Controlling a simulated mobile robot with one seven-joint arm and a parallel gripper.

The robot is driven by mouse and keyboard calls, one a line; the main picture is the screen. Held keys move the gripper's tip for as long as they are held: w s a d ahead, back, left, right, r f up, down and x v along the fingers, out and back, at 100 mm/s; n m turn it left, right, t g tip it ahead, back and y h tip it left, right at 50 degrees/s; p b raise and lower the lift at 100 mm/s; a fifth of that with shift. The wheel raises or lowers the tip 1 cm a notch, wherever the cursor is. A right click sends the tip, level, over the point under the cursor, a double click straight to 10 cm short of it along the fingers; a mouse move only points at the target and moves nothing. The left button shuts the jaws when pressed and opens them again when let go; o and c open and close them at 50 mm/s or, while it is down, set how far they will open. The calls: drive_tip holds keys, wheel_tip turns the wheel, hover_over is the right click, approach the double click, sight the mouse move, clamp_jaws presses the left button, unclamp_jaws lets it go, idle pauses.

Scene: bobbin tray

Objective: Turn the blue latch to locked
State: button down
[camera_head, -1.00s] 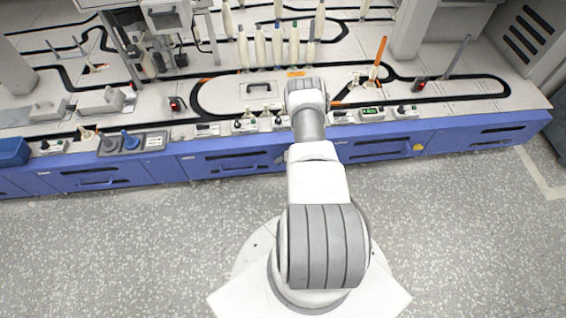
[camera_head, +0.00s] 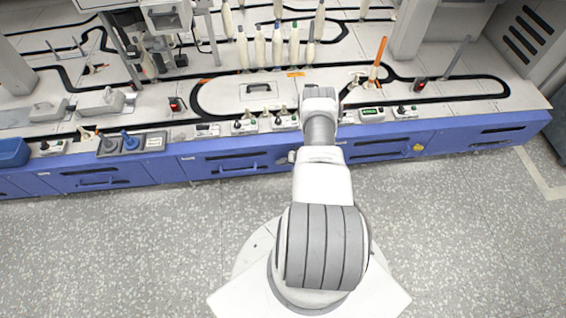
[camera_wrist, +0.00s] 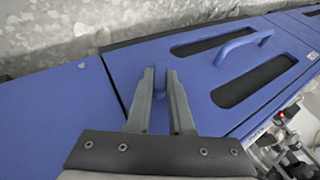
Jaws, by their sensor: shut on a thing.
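The blue latch (camera_wrist: 160,84) shows in the wrist view as a small blue piece on the blue front panel, beside a seam between two panels. My gripper (camera_wrist: 161,75) has its two grey fingers on either side of the latch and is shut on it. The fingers hide part of the latch, so I cannot tell its lock position. In the head view my own arm hides the gripper and the latch at the front of the bench.
The panel in the wrist view has a blue handle (camera_wrist: 243,46) and dark slots. In the head view a blue tray (camera_head: 12,152) sits at the bench's left end. Several bobbins stand at the back. The speckled floor (camera_head: 120,250) in front is clear.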

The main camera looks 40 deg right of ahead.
drive_tip(key=shift+s+d+f+m+t+y, duration=0.1)
drive_tip(key=shift+m+t+y, duration=0.1)
drive_tip(key=shift+t+y, duration=0.45)
drive_tip(key=shift+d+f+m+t+y, duration=0.1)
drive_tip(key=shift+m+t+y, duration=0.1)
drive_tip(key=shift+t+y, duration=0.4)
drive_tip(key=shift+y, duration=0.35)
drive_tip(key=c, duration=0.8)
unclamp_jaws()
drive_tip(key=p+v, duration=0.5)
drive_tip(key=v, duration=1.2)
drive_tip(key=shift+r+p, duration=0.15)
drive_tip(key=shift+p, duration=0.2)
drive_tip(key=shift+s+d, duration=0.1)
